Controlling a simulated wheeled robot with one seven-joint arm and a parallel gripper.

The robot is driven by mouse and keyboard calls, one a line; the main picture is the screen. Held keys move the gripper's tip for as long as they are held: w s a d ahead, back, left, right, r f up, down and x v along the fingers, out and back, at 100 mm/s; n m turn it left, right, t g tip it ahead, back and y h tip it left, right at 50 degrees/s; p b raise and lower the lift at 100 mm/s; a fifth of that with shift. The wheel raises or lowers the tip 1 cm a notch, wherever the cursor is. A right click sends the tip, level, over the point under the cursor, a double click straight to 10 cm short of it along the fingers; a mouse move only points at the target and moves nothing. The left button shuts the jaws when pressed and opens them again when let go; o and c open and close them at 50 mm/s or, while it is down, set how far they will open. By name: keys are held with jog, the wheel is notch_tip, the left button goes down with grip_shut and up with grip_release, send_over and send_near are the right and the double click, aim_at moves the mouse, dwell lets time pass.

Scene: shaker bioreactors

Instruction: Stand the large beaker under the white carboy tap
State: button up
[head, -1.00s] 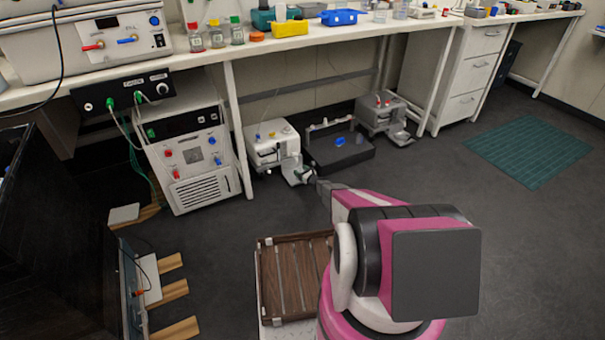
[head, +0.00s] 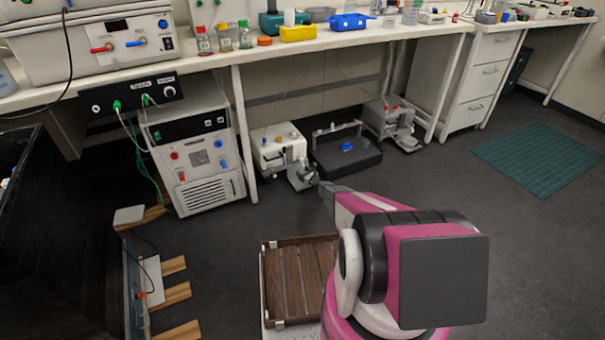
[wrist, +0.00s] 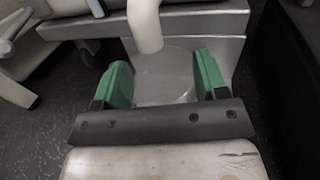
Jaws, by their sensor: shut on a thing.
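The white carboy (head: 274,143) stands on the floor below the bench, left of a black tray. In the wrist view a white spout, apparently its tap (wrist: 145,25), comes down from the top in front of a pale grey body. My gripper (wrist: 163,88) has green finger pads closed on the two sides of a clear large beaker (wrist: 167,72). The beaker is just below and behind the spout's end in the picture; its base and exact floor contact are hidden. In the head view my gripper (head: 314,181) is small, at the front of the carboy.
The black tray (head: 340,165) with a blue item is right of the carboy. A grey carboy-like unit (head: 392,120) stands beyond it. A white instrument cabinet (head: 195,150) and a bench leg are left. A slatted wooden crate (head: 300,280) is nearer me.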

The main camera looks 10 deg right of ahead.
dwell(0.3)
jog(key=o, duration=1)
jog(key=shift+f, duration=0.1)
jog(key=shift+s+d, duration=0.1)
jog(key=v, duration=1.1)
jog(key=s+a+r+n+g+y, duration=0.1)
jog(key=s+a+r+n+g, duration=0.55)
jog(key=s+r, duration=0.5)
jog(key=s+a+r+n+g+y, duration=0.1)
jog(key=s+a+r+n+g, duration=0.3)
jog(key=s+a+r+n, duration=0.75)
jog(key=s+d+r+n+g+h, duration=0.1)
jog(key=s+d+r+n+h, duration=0.2)
jog(key=s+r, duration=0.5)
jog(key=s+d+r+n+g+h, duration=0.2)
jog(key=s+d+r+n+h, duration=0.2)
jog(key=s+r, duration=0.4)
jog(key=s+d+r+n+g+h, duration=0.1)
jog(key=s+d+r+n+h, duration=0.2)
jog(key=s+r, duration=0.5)
jog(key=shift+s+d+n+h, duration=0.4)
jog(key=shift+s+n+h, duration=0.3)
jog(key=shift+h, duration=0.2)
